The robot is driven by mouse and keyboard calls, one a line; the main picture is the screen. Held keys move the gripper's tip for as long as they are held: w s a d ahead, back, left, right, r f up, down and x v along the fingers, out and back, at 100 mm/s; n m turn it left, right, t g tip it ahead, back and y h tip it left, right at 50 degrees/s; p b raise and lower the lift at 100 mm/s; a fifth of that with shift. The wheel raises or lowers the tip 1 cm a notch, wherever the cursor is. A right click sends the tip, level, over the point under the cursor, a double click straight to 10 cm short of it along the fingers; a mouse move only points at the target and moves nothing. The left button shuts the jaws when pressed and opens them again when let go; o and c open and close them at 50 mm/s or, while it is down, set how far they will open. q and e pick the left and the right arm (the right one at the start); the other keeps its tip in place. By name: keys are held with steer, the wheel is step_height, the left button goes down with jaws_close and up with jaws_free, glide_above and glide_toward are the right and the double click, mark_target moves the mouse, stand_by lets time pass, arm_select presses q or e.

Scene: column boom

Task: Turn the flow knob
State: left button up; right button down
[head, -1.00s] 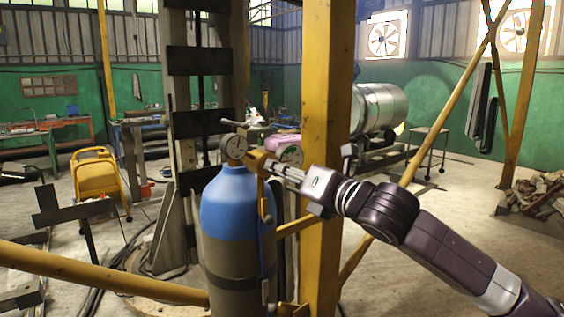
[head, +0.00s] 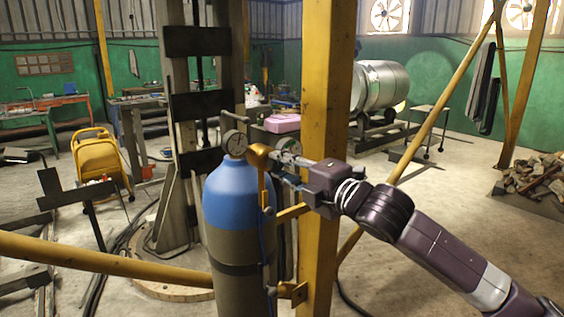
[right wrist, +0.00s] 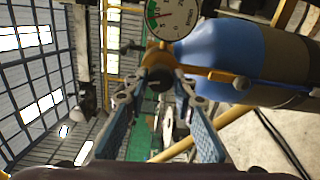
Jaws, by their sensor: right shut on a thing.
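A gas cylinder with a blue top (head: 231,197) stands upright left of a yellow post. A brass regulator (head: 257,155) with a round gauge (head: 235,143) sits at its top. A second gauge (head: 290,146) shows partly behind my gripper, and a gauge (right wrist: 172,14) shows large in the right wrist view. There the dark round flow knob (right wrist: 159,79) sits on the brass body between my fingertips. My right gripper (head: 277,163) reaches in from the right, its fingers closed on the knob (right wrist: 160,82). In the head view the fingers hide the knob. My left gripper is out of view.
The yellow post (head: 325,110) rises close behind my right gripper. A yellow diagonal bar (head: 105,264) crosses the lower left. A yellow cart (head: 97,158), a metal tank (head: 380,86) and a woodpile (head: 538,178) stand farther back. The floor at right is open.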

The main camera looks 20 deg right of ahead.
steer(key=shift+m, duration=0.9)
steer(key=shift+p, duration=0.3)
steer(key=c, duration=1.6)
jaws_free()
steer(key=shift+s+d, duration=0.1)
steer(key=v, duration=1.1)
steer(key=shift+s+d, duration=0.15)
steer(key=shift+s, duration=0.2)
